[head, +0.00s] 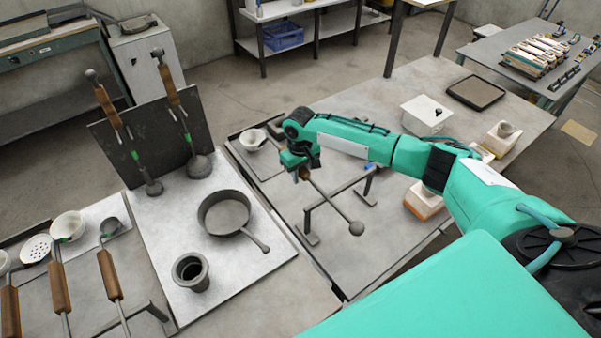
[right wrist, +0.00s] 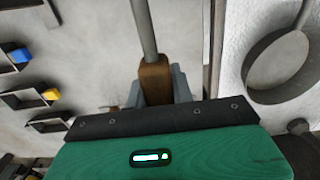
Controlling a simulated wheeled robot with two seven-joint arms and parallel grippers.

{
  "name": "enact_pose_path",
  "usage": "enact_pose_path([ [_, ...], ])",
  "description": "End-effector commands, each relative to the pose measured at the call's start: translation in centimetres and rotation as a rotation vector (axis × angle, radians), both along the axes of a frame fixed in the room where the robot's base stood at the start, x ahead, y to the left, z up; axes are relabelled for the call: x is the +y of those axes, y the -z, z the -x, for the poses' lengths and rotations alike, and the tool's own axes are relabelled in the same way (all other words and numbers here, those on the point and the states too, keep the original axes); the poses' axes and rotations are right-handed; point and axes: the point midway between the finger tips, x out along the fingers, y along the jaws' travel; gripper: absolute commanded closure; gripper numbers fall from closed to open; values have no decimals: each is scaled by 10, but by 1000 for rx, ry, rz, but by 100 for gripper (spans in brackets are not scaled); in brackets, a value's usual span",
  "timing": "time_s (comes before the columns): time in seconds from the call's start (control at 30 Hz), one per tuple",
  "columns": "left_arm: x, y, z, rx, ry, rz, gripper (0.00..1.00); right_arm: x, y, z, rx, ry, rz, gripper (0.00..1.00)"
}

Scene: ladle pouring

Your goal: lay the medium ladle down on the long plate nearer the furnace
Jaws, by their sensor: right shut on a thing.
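My right gripper (head: 302,168) is shut on the wooden handle (right wrist: 155,82) of a ladle. A grey metal rod (head: 332,203) with a round knob (head: 356,228) runs from the grip toward the lower right in the head view. A small pale bowl (head: 250,140) shows just left of the gripper, roughly in line with the rod; it seems to be the ladle's bowl, but my arm hides the join. It is over or on a grey plate (head: 264,166); contact is unclear. My left gripper is out of view. I cannot identify the furnace.
A dark bar stand (head: 335,193) is beneath the rod. Left of it, a pale slab holds a frying pan (head: 224,214) and a dark pot (head: 190,271). Two ladles lean on a dark upright panel (head: 117,150). Several wooden-handled tools lie lower left. A white box (head: 427,115) stands behind my arm.

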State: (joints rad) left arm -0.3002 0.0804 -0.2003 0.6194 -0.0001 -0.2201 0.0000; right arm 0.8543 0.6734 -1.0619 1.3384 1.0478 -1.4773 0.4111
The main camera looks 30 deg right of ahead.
Motion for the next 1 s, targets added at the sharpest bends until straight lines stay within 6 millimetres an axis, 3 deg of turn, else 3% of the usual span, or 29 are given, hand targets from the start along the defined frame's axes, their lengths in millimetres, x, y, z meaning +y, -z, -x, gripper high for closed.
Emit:
enact_pose_path([
  [0.13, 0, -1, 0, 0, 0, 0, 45, 0, 0, -1, -4, 0, -2, 100],
  [0.17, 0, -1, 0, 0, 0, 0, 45, 0, 0, -1, -4, 0, -2, 75],
  [0.3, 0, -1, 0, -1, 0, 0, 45, 0, 0, -1, -3, 0, -1, 51],
  [0.67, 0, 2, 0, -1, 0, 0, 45, 0, -2, 0, 1, 0, 0, 51],
  [0.83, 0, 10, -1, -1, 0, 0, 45, -1, -27, -1, -3, -1, 0, 51],
  [1.0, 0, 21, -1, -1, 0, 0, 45, 1, -68, -2, -5, 0, -2, 51],
])
